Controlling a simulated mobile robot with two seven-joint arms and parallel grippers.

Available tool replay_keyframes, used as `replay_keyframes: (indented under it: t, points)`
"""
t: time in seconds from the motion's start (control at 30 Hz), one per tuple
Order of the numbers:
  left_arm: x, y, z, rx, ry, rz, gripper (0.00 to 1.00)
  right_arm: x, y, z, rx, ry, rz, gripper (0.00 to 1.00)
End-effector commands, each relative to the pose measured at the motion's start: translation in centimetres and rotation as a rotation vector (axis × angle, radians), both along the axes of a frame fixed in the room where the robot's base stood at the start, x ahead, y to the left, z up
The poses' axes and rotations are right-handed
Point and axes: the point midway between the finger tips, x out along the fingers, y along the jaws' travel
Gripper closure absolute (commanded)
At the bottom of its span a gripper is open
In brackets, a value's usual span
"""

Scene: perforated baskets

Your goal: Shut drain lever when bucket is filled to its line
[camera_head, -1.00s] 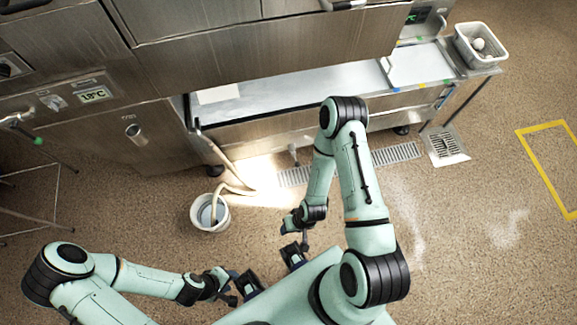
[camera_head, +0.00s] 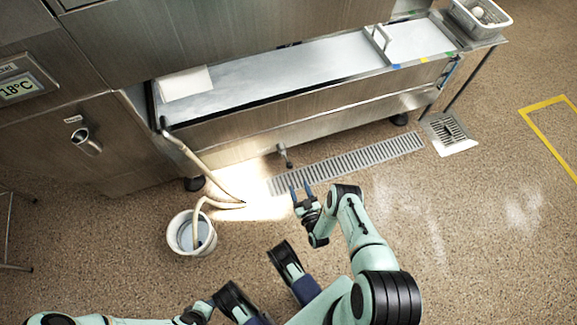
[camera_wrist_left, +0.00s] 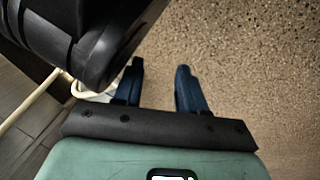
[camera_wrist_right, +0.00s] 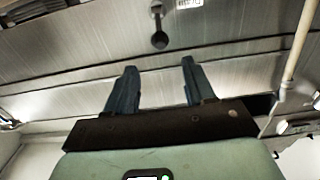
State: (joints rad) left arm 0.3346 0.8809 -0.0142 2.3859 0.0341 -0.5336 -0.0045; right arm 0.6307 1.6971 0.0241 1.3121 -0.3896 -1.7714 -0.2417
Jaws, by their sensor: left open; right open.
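The white bucket (camera_head: 178,240) stands on the floor with a hose end inside. Grey-blue liquid shows within, but I cannot make out a fill line or exact level. A small metal lever (camera_head: 284,155) projects from the trough's lower front. My right gripper (camera_head: 301,190) is open and empty, in front of and below this lever in the head view. Its open fingers also show in the right wrist view (camera_wrist_right: 157,78). My left gripper (camera_wrist_left: 160,75) is open and empty; the bucket's rim (camera_wrist_left: 92,95) shows partly hidden behind its fingers.
A pale hose (camera_head: 185,150) runs from the trough's left end to the bucket. A floor grate (camera_head: 350,162) lies before the steel trough (camera_head: 300,75). A labelled handle (camera_head: 85,140) is on the left cabinet.

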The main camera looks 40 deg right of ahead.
Motion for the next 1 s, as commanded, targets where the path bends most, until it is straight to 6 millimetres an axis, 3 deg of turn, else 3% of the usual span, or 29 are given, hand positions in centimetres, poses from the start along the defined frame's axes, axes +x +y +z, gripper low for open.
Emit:
replay_keyframes:
  t: [0.3,0.5,0.7,1.0]
  points:
    - [-4.4,0.5,-3.3,-0.009,0.146,0.012,0.59,6.5,-2.2,0.0,-0.002,-0.003,0.001,0.46]
    - [-6.9,0.8,-4.5,-0.016,0.229,0.021,0.59,9.6,-3.2,-0.1,0.001,-0.001,0.001,0.46]
    - [-8.1,1.0,-4.9,-0.018,0.268,0.025,0.59,11.0,-3.7,0.0,0.001,0.000,0.000,0.46]
    - [-8.2,1.0,-4.9,-0.019,0.274,0.025,0.59,11.1,-3.7,0.1,0.002,0.002,0.001,0.46]
